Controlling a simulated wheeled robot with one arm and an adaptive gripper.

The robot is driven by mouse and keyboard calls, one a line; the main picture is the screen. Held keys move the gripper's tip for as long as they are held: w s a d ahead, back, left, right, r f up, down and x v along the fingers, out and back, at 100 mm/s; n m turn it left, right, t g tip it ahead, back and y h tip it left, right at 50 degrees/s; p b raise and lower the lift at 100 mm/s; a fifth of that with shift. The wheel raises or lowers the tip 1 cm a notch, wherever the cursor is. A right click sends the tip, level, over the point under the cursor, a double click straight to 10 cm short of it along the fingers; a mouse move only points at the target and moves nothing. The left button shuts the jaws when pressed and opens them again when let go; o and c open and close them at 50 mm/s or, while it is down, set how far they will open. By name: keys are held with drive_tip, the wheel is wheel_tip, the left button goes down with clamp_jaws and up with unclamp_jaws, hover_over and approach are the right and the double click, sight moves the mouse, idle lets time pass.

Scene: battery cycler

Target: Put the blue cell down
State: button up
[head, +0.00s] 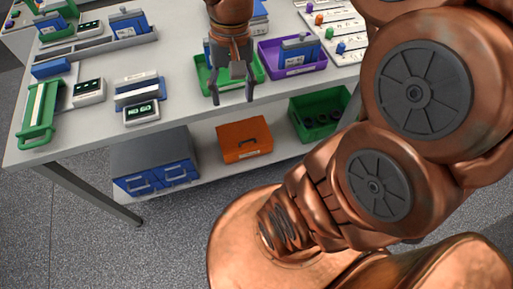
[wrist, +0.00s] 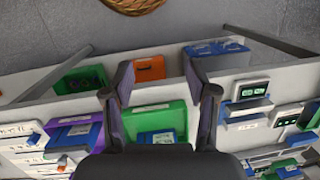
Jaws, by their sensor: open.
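My gripper (head: 232,95) is open, with its fingers pointing down in front of and over the green tray (head: 203,86) on the bench. In the wrist view the open fingers (wrist: 157,78) are apart with nothing between their tips. A blue cell (wrist: 157,136) with a pale label shows inside the green tray (wrist: 140,117), partly hidden by the gripper body. In the head view my gripper hides most of that tray's inside. Another blue cell (head: 299,47) stands in the purple tray (head: 289,73) to the right.
A tester reading NO GO (head: 141,112) and a green-handled fixture (head: 40,118) stand to the left. A pegged white board (head: 334,38) is at right. Under the bench are blue drawers (head: 158,178), an orange bin (head: 245,140) and a green crate (head: 318,112).

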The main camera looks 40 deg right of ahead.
drive_tip(key=s+a+f+n+h, duration=0.1)
drive_tip(key=s+f+n, duration=0.3)
drive_tip(key=s, duration=0.7)
drive_tip(key=shift+s+a+f+n+h, duration=0.3)
drive_tip(key=shift+s+a+f+n, duration=0.1)
drive_tip(key=shift+a+f, duration=0.45)
drive_tip(key=shift+r, duration=0.1)
